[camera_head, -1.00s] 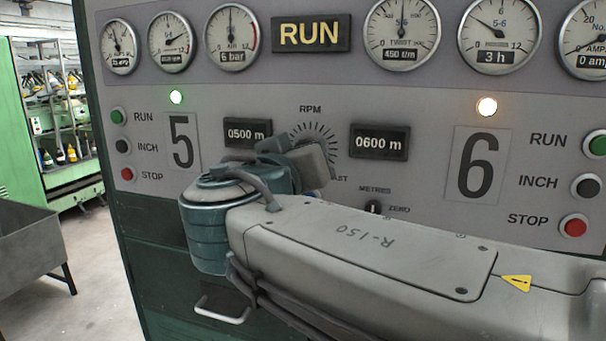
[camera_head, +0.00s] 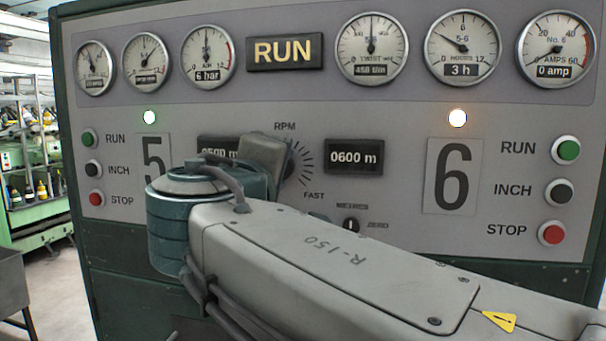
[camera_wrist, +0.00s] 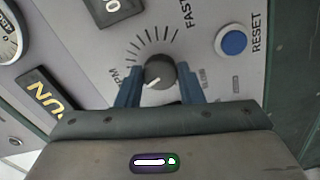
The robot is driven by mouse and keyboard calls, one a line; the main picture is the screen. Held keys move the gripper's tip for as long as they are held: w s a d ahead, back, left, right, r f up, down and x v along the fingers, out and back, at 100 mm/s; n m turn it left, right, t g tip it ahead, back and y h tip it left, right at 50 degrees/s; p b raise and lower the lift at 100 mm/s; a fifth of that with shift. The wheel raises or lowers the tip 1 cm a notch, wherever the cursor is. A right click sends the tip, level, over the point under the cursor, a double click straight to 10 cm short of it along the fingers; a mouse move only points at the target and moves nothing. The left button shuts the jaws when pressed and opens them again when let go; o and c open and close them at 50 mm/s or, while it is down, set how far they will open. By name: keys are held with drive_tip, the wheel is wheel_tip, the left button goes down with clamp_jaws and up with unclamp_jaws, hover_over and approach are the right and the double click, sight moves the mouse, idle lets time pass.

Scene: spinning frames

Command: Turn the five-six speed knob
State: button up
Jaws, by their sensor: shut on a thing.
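The speed knob (camera_wrist: 158,70) is round and dark with a white pointer mark, seen in the wrist view inside a fan of black tick marks. The pointer is toward the lower left of that picture. My gripper (camera_wrist: 160,82) has its two blue fingers on either side of the knob, shut on it. In the head view, my grey gripper body (camera_head: 265,155) and teal wrist hide the knob. Part of its tick scale (camera_head: 303,163) shows to the right, above the word FAST.
The 0600 m counter (camera_head: 354,156) is right of the scale. A small METRES knob (camera_head: 351,225) sits below it. A blue RESET button (camera_wrist: 232,41) is near in the wrist view. RUN, INCH and STOP buttons line both panel sides.

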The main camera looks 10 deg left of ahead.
drive_tip(key=shift+r+n+p, duration=0.15)
drive_tip(key=shift+n+p, duration=1.15)
drive_tip(key=shift+n, duration=3.8)
drive_tip(key=o, duration=1)
drive_tip(key=shift+c, duration=0.2)
drive_tip(key=s+a+b, duration=0.1)
drive_tip(key=s+b, duration=0.1)
drive_tip(key=s, duration=1.1)
drive_tip(key=shift+s, duration=0.4)
